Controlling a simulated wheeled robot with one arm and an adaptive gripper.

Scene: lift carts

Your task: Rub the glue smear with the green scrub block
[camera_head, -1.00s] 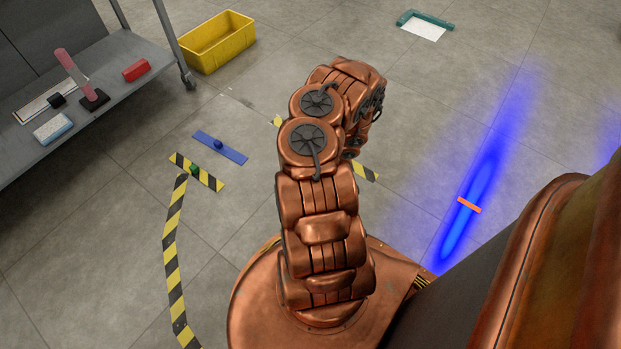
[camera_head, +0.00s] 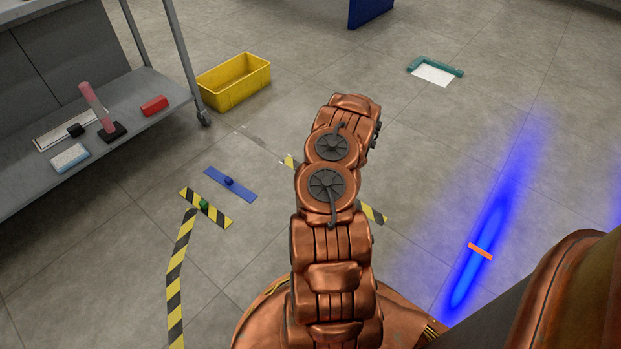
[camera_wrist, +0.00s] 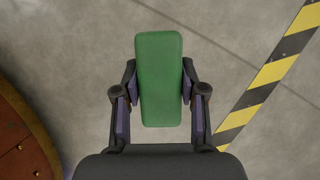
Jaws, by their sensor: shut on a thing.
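The green scrub block (camera_wrist: 161,60) is between the fingers of my gripper (camera_wrist: 160,88) in the wrist view, and the gripper is shut on it. The block's long side points away from the palm, and grey floor shows beyond it. In the head view my arm hides the gripper and the block. A faint pale mark (camera_head: 262,132) lies on the floor near the yellow bin; it may be the glue smear, but it is too small to be sure. No clear smear shows in the wrist view.
A grey cart (camera_head: 110,150) with small items on its shelf stands at the left. A yellow bin (camera_head: 233,88) is beside it. A blue strip (camera_head: 240,189) and yellow-black tape (camera_head: 178,285) lie on the floor. A teal bracket (camera_head: 440,64) with a white sheet lies farther back.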

